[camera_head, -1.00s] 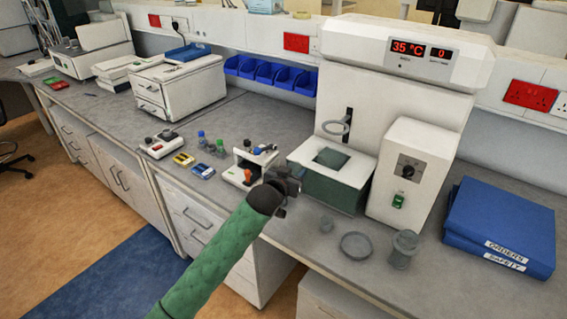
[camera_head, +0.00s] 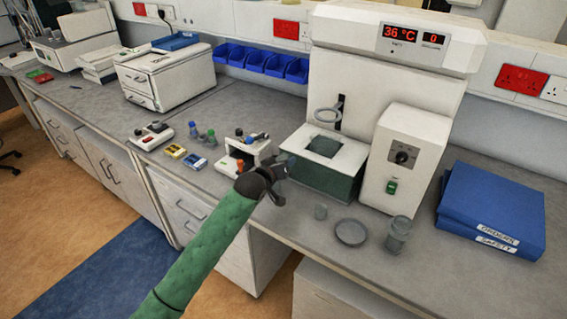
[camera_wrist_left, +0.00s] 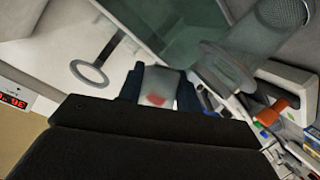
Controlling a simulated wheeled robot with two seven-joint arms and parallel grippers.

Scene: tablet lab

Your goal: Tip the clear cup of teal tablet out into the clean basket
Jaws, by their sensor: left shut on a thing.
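My left gripper (camera_head: 284,172) is at the near left corner of the water bath, above the bench. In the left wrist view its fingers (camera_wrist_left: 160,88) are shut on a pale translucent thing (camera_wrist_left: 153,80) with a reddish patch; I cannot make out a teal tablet. A grey see-through cylinder with a perforated end (camera_wrist_left: 284,14) fills the upper right of that view, beyond the fingers. Which is the clean basket is unclear. My right gripper is out of view.
The bath (camera_head: 330,174) stands before a white machine (camera_head: 380,75) reading 36 °C, with a ring (camera_head: 327,114) above it. A small rack (camera_head: 240,158) is left of the gripper. Blue binders (camera_head: 490,210) lie at right. Bare bench (camera_head: 300,222) shows in front.

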